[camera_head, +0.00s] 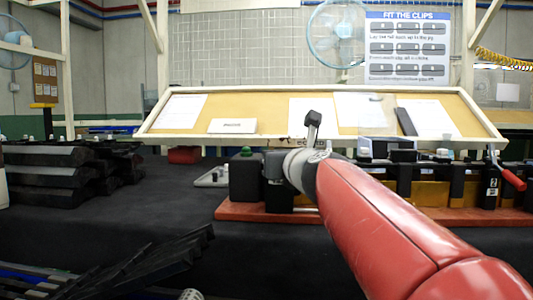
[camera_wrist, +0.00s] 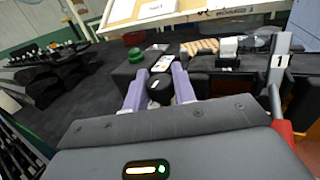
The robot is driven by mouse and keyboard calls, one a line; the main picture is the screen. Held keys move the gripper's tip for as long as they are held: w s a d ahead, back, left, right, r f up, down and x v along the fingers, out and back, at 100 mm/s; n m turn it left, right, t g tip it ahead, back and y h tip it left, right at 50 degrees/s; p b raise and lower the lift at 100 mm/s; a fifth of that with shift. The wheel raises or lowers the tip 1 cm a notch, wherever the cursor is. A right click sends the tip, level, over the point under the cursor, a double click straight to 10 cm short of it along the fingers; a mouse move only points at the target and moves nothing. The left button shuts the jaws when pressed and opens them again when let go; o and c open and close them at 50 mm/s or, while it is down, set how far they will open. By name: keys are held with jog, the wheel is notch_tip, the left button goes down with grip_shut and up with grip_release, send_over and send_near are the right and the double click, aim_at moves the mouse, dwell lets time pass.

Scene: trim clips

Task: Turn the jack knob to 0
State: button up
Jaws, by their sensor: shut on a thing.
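The jack knob (camera_wrist: 158,86) is a dark rounded knob on the front of a dark block at the left end of the jig. In the wrist view my gripper (camera_wrist: 158,93) has its two purple fingers on either side of the knob, shut on it. A small white label (camera_wrist: 163,62) with dark marks lies just beyond the knob; its marks are too small to read. In the head view my red arm reaches in from the lower right, and its grey wrist (camera_head: 303,165) ends at the block. The knob's setting cannot be made out.
A green button (camera_head: 245,152) tops the dark block (camera_head: 245,181). The jig's red base (camera_head: 237,212) runs rightward under several clamps. A lever stands upright by tag 1 (camera_wrist: 279,61), close right of my gripper. Black trim pieces (camera_head: 65,175) are stacked at left.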

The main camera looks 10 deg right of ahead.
jog(key=shift+m+h+p, duration=0.8)
jog(key=shift+h+p, duration=0.5)
jog(key=shift+p, duration=0.05)
jog(key=shift+m+h+p, duration=0.6)
jog(key=shift+h+p, duration=0.1)
jog(key=shift+h, duration=0.2)
jog(key=shift+m+h, duration=0.4)
jog(key=shift+h, duration=0.2)
jog(key=m+g+h, duration=0.1)
jog(key=h, duration=0.1)
jog(key=m+g+h, duration=0.1)
jog(key=m+h, duration=0.1)
jog(key=h, duration=0.1)
jog(key=shift+w+a+f+m+g+b, duration=0.1)
jog(key=shift+a+f+m+g+b, duration=0.05)
jog(key=shift+m+g+b, duration=0.2)
jog(key=m+g+h, duration=0.5)
jog(key=h, duration=0.1)
jog(key=shift+g+b, duration=0.35)
jog(key=m+g+h, duration=0.1)
jog(key=m+g, duration=0.1)
jog(key=g, duration=0.2)
jog(key=m+g+h+p, duration=0.1)
jog(key=m+g+h, duration=0.1)
jog(key=m+g, duration=0.1)
jog(key=shift+r+m+g, duration=0.2)
jog(key=shift+m+g, duration=0.15)
jog(key=shift+g, duration=0.15)
jog(key=shift+s+d+g, duration=0.2)
jog(key=shift+g, duration=0.1)
